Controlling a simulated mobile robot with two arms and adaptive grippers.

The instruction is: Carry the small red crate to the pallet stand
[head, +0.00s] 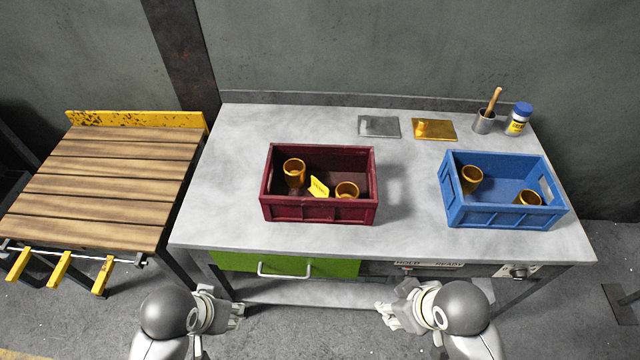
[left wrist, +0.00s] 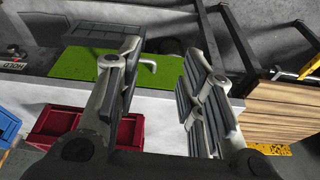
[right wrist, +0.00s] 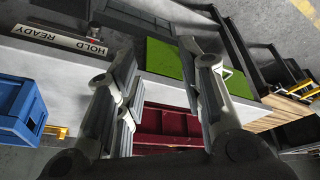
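The small red crate (head: 318,211) stands upright on the grey workbench, left of its middle. It holds two brass cups (head: 293,172) and a yellow tag (head: 318,187). The pallet stand (head: 105,165), with a slatted wooden top, is left of the bench and looks bare. My left gripper (head: 236,312) is in front of the bench, below the crate in the head view; its fingers are apart and empty in the left wrist view (left wrist: 160,90). My right gripper (head: 385,312) is also in front of the bench, open and empty in the right wrist view (right wrist: 160,85). Neither touches the crate.
A blue crate (head: 503,214) with two brass cups stands at the bench's right. Metal plates (head: 379,127), a cup with a wooden handle (head: 483,122) and a blue-lidded jar (head: 518,118) are at the back. A green drawer (head: 330,267) with a handle is under the front edge.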

